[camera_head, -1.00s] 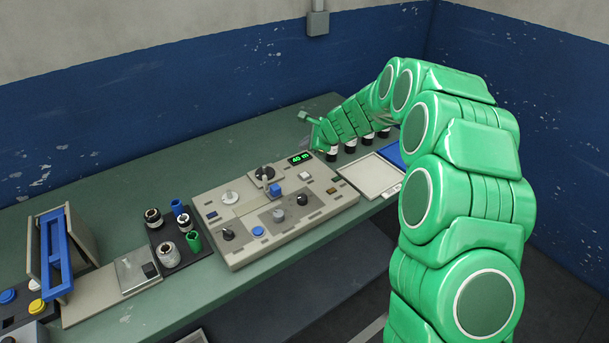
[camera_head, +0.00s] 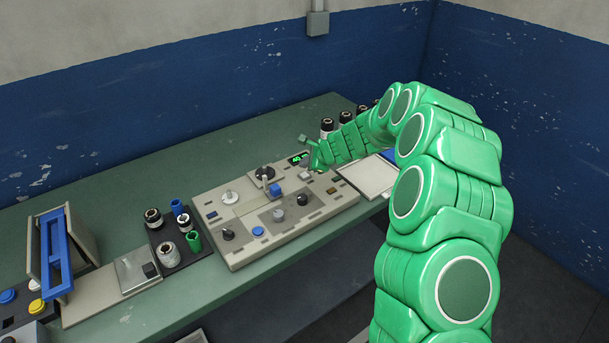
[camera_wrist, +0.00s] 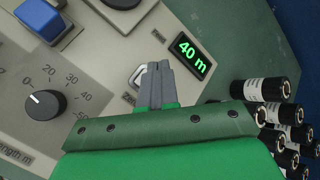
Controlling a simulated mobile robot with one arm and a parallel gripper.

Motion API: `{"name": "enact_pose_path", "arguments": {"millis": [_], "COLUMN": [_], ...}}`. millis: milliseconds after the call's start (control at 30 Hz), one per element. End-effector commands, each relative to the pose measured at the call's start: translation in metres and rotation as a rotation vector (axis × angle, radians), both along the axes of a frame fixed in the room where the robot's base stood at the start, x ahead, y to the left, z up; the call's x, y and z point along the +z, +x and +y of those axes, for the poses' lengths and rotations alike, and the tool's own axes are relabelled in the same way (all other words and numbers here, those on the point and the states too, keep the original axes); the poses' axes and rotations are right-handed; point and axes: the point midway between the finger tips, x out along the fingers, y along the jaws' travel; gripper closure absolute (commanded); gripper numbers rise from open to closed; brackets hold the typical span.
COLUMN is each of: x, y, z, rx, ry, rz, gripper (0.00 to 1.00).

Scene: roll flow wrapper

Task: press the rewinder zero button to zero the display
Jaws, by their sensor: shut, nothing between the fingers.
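The rewinder panel (camera_head: 240,240) is a beige console on the green bench. Its display (camera_wrist: 191,55) reads a green 40 m; it also shows in the head view (camera_head: 298,158), partly beside my gripper. The pale zero button (camera_wrist: 138,76) shows only in part in the wrist view, just left of my fingertips, with a partly hidden label below it. In the head view the pale button (camera_head: 305,176) lies just below my gripper (camera_head: 313,170). My gripper is shut and empty, its grey fingertips (camera_wrist: 156,66) over the panel between button and display. I cannot tell whether they touch it.
A black dial (camera_wrist: 44,103) and a blue block (camera_wrist: 40,20) are on the panel left of my fingers. Several black rolls with white labels (camera_wrist: 265,91) stand right of my gripper. A pale tray (camera_head: 368,177) lies right of the panel.

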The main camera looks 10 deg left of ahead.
Motion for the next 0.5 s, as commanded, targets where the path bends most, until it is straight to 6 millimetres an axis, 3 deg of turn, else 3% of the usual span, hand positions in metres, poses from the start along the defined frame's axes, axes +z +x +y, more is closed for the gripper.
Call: {"name": "enact_pose_path", "arguments": {"millis": [200, 500], "x": [-0.0122, -0.0138], "y": [-0.0005, -0.0003], "z": [-0.0001, -0.0004], "rx": [0.001, 0.000], "ry": [-0.002, -0.001], "rz": [0.002, 0.001], "gripper": [1.00, 1.00]}}
